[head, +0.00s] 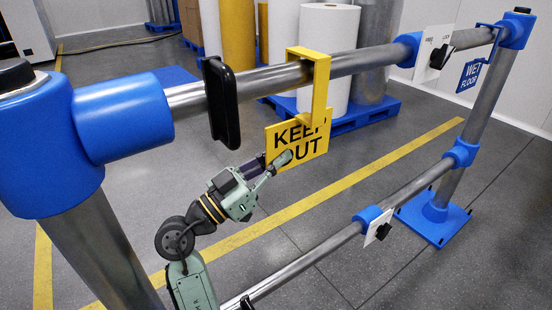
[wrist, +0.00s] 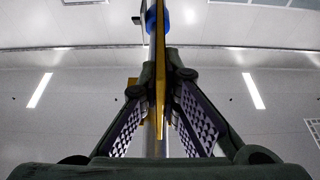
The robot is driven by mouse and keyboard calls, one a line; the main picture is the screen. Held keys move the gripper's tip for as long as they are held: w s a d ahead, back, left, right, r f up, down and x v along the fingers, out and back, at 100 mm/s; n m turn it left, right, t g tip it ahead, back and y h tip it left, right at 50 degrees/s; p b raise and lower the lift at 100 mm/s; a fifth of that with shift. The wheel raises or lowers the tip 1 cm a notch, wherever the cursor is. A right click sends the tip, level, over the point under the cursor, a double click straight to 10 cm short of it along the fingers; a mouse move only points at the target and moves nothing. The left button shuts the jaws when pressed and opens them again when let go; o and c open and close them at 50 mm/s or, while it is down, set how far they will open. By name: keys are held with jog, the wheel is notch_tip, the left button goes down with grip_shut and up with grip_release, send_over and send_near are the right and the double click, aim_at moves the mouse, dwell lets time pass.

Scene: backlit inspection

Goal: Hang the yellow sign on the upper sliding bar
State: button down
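The yellow KEEP OUT sign (head: 308,144) is in the middle of the head view. Its yellow hook straddles the upper sliding bar (head: 362,62), with the front leg before the bar and the short lip behind it. I cannot tell whether the hook rests on the bar. My gripper (head: 278,160) is at the sign's lower left, one finger in front of the panel. In the wrist view the sign (wrist: 160,65) is edge-on between my two fingers (wrist: 161,85), whose tips close in on it; the exact contact is hidden.
A black handle (head: 220,100) sits on the upper bar left of the sign. A white tag (head: 433,52) and a blue WET FLOOR sign (head: 469,75) hang further right. A lower bar (head: 330,247) runs below. A blue post (head: 85,130) stands left. White rolls (head: 327,30) stand behind.

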jog(key=c, duration=1.7)
grip_release()
